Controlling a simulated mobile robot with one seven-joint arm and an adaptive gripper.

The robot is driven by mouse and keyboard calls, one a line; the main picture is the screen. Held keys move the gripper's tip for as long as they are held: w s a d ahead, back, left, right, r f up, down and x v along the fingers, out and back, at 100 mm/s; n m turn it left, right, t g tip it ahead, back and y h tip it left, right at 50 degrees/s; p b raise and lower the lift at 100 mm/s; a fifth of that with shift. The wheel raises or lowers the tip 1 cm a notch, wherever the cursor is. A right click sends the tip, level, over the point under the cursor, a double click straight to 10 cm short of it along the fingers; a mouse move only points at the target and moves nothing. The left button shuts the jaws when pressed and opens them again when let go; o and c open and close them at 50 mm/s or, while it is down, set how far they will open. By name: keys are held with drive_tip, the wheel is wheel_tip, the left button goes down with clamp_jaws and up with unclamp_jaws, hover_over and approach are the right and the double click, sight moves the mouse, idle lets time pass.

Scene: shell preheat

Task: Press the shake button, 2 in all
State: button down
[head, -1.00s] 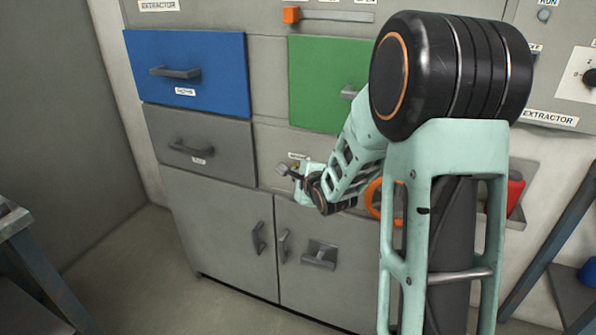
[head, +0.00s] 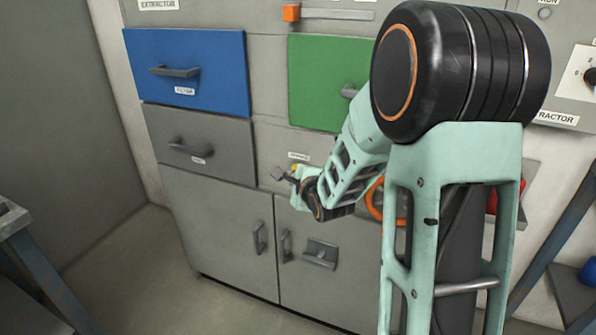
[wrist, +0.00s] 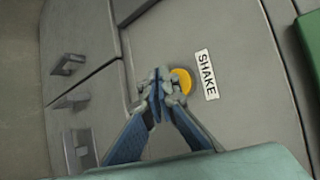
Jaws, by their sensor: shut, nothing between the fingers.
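The shake button is a round yellow disc (wrist: 181,81) on a grey panel, beside a white label (wrist: 206,74) that reads SHAKE in the wrist view. My gripper (wrist: 160,76) has its fingertips together and empty. In the wrist view the tips overlap the button's left edge; I cannot tell whether they touch it. In the head view my gripper (head: 284,177) is at the panel below the green drawer, and a small bit of yellow (head: 294,168) shows just above it.
A blue drawer (head: 205,85) and a grey drawer (head: 222,145) are to the left. A green drawer (head: 325,75) is above. Grey cupboard doors (head: 215,220) with handles are below. An orange ring (head: 373,205) and a red object (head: 492,200) are partly hidden by my arm.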

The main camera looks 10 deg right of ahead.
drive_tip(key=s+a, duration=0.2)
drive_tip(key=s, duration=0.1)
drive_tip(key=shift+s+a+b, duration=0.3)
drive_tip(key=shift+b, duration=0.05)
